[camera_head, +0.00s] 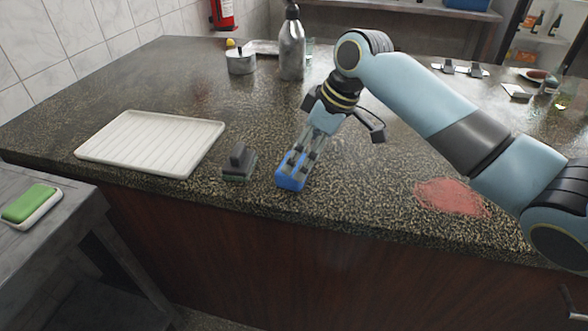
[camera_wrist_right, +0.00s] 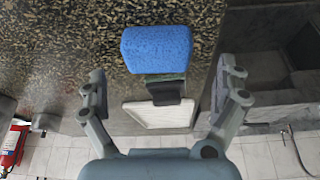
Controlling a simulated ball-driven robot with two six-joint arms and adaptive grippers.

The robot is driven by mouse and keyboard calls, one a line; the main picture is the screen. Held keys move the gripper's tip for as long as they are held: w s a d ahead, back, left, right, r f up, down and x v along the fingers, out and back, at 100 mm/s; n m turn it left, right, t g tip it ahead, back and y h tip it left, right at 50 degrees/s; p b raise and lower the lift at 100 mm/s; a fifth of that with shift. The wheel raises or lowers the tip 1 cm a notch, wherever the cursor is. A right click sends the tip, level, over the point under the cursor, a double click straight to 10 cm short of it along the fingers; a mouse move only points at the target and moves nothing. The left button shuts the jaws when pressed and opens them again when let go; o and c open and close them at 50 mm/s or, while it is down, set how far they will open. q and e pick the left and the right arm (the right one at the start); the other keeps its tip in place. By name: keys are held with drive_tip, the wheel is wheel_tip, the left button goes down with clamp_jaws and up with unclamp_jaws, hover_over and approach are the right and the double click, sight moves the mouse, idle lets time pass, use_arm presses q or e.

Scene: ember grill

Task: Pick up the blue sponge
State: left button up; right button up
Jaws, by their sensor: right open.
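The blue sponge (camera_head: 289,182) lies on the speckled counter near its front edge, partly hidden by my right gripper (camera_head: 301,160) in the head view. My right gripper points down at it, fingers spread, with nothing held. In the right wrist view the sponge (camera_wrist_right: 157,49) shows whole, just beyond the open fingertips of the right gripper (camera_wrist_right: 165,77) and roughly centred between them. I cannot tell whether the fingers touch it. My left gripper is not in view.
A dark-handled scrubber (camera_head: 237,163) sits just left of the sponge, with a white ribbed tray (camera_head: 150,142) further left. A metal bottle (camera_head: 291,50) and a pot (camera_head: 240,63) stand behind. A red patch (camera_head: 450,197) marks the counter at right. A green sponge (camera_head: 31,202) lies on a lower table.

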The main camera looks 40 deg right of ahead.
sight(294, 170)
drive_tip(key=x, duration=0.6)
drive_tip(key=shift+w+p, duration=0.2)
drive_tip(key=shift+p, duration=0.2)
drive_tip(key=shift+c, duration=0.3)
drive_tip(key=c, duration=0.8)
drive_tip(key=shift+o, duration=0.2)
